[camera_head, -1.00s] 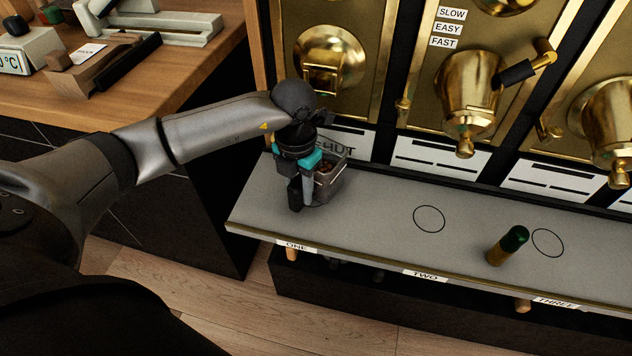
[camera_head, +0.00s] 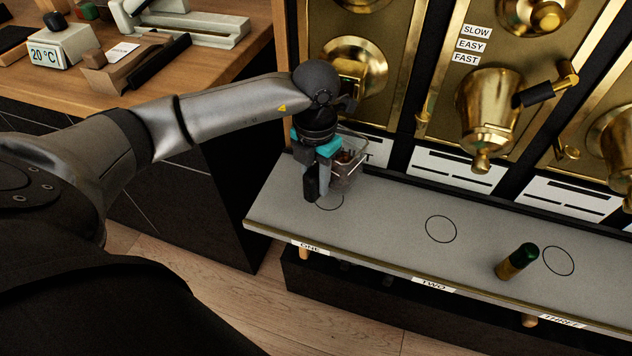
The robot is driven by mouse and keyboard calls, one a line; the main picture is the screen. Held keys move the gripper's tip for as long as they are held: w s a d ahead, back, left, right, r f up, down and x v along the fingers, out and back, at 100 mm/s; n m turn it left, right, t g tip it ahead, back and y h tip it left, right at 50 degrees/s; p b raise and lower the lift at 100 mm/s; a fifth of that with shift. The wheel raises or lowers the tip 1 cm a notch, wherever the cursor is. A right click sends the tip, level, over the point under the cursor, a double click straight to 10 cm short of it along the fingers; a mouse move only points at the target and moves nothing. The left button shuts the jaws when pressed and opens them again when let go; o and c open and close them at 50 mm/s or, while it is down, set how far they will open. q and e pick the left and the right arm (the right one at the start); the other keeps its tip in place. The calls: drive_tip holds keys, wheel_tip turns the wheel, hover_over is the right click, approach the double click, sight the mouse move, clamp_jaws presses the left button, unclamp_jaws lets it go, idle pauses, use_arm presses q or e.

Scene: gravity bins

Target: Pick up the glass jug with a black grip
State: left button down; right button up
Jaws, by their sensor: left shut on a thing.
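The glass jug (camera_head: 349,171) is a small clear vessel with some brown contents at the bottom. My left gripper (camera_head: 318,190) is shut on the jug's black grip, on the jug's left side. The jug is held above the grey shelf (camera_head: 390,220), and the circle marked at place ONE shows below it. The black grip (camera_head: 311,184) shows partly between and below the fingers. My right gripper is not in view.
Brass dispensers (camera_head: 488,110) with spouts and handles stand behind the shelf. The circle at TWO (camera_head: 441,229) is empty. A wooden counter (camera_head: 150,75) with a temperature display is at the upper left.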

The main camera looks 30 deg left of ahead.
use_arm(q)
drive_tip(key=shift+r, duration=0.7)
drive_tip(key=shift+r+p, duration=0.35)
drive_tip(key=shift+r, duration=0.05)
drive_tip(key=s+d+p, duration=0.1)
drive_tip(key=s+d, duration=0.1)
drive_tip(key=s, duration=0.7)
drive_tip(key=s+d+p, duration=0.2)
drive_tip(key=s, duration=0.8)
drive_tip(key=shift+d, duration=0.3)
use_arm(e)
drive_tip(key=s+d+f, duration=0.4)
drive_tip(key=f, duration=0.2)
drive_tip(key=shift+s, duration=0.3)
use_arm(q)
drive_tip(key=shift+f, duration=0.1)
